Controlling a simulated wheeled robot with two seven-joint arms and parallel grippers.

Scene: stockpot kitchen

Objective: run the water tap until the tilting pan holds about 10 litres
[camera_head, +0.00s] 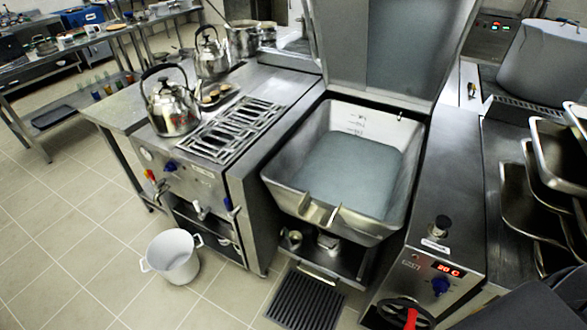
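The tilting pan (283,175) stands level in the middle with its lid (375,45) raised behind it. A flat blue-grey surface (350,172) covers its floor; I cannot tell whether it is water or bare metal. Level marks (357,124) show on the pan's back wall, too small to read. No water stream is visible. Small levers, one red (150,175) and one blue (230,207), sit on the front of the unit to the left; I cannot tell which is the water tap. Neither of my grippers is in view.
Two kettles (173,108) stand by the left grate (232,128). A white bucket (172,257) is on the floor, near a floor drain (306,300). A control panel with red display (446,269) and handwheel (405,312) is right of the pan. Metal trays (530,205) crowd the right.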

